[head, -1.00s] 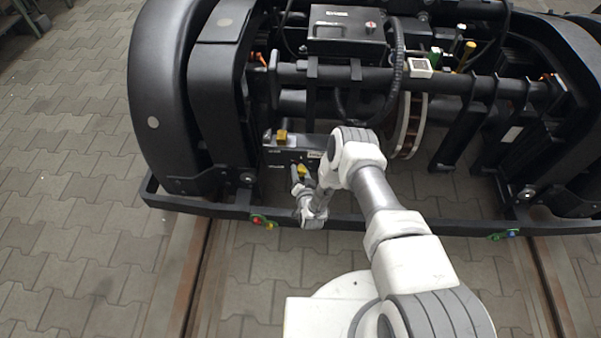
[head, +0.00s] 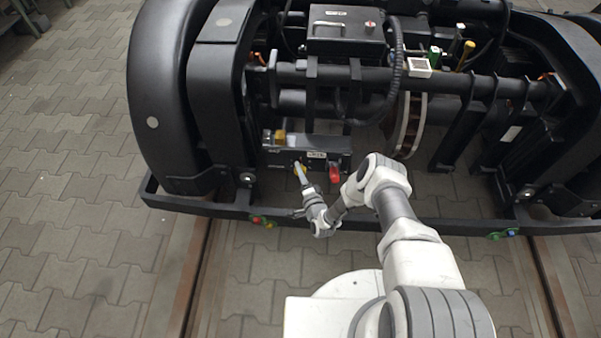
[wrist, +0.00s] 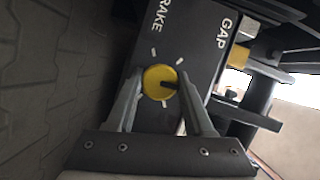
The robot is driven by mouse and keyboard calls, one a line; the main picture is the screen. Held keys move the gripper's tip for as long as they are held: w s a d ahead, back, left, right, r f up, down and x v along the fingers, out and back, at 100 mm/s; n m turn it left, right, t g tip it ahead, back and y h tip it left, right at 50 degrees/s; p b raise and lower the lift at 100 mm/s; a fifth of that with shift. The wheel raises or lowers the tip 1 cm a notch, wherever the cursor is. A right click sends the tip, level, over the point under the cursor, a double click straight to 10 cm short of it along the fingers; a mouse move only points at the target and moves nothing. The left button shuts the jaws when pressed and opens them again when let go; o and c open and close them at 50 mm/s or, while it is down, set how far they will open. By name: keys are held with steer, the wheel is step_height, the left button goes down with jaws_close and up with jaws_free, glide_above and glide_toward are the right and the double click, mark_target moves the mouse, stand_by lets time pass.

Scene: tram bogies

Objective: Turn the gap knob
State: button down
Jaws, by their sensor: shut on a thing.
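The yellow round knob (wrist: 157,84) sits on the dark face of a control box (head: 275,164), with a black pointer mark that points right in the wrist view. White tick marks surround it, and the words GAP and part of BRAKE are printed nearby. My gripper (wrist: 161,75) is shut on the knob, one finger on each side of it. In the head view the gripper (head: 300,171) reaches the knob from the lower right, and its fingers hide most of the knob there.
A red handle (head: 334,172) stands on the same box, right of the knob. A yellow part (head: 280,137) is on the box's top left. The black frame bar (head: 200,205) runs below, in front of the box. Paving and rails lie around the bogie.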

steer(key=shift+m, duration=0.3)
steer(key=shift+c, duration=1.5)
jaws_free()
steer(key=shift+s, duration=0.1)
